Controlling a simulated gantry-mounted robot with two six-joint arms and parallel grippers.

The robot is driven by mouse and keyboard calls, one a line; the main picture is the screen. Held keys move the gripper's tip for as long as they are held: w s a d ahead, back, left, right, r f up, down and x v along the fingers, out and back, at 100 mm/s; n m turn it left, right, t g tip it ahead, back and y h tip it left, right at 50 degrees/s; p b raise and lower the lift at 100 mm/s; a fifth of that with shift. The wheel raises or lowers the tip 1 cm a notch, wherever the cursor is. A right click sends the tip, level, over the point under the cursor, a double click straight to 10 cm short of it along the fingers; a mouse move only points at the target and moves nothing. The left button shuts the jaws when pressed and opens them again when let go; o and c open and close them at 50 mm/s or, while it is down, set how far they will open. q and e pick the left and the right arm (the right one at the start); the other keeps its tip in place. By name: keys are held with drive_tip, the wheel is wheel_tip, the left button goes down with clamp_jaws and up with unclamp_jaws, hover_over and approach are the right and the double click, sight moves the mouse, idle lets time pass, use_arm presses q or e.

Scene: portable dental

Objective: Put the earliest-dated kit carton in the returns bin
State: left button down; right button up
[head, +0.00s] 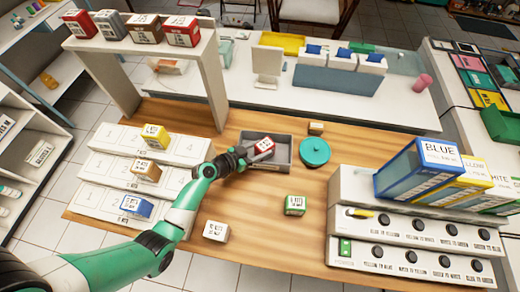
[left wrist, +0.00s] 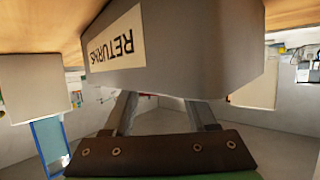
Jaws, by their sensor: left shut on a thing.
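A red-and-white carton (head: 264,145) shows at the grey returns bin (head: 284,160) on the wooden table. My left gripper (head: 250,152) reaches over the bin's left side and is shut on this carton. In the left wrist view, turned upside down, the bin's wall bears a RETURNS label (left wrist: 115,45) and hides the tips of my left gripper (left wrist: 165,110) and the carton. I cannot tell whether the carton touches the bin floor. Other cartons are yellow (head: 156,136), orange (head: 147,170), blue (head: 136,206), green (head: 295,205) and white (head: 216,231). Their dates are too small to read.
A teal round lidded pot (head: 315,152) and a small orange-white box (head: 316,128) stand right of the bin. A stepped white rack (head: 110,165) is at left, a shelf with several cartons (head: 200,55) behind. A button panel (head: 400,225) with coloured boxes fills the right.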

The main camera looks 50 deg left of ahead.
use_arm(q)
drive_tip(key=shift+f, duration=0.15)
drive_tip(key=c, duration=0.5)
unclamp_jaws()
drive_tip(key=shift+s+r, duration=0.1)
drive_tip(key=shift+r, duration=0.25)
drive_tip(key=p+v, duration=0.2)
drive_tip(key=v, duration=0.9)
drive_tip(key=shift+s, duration=0.4)
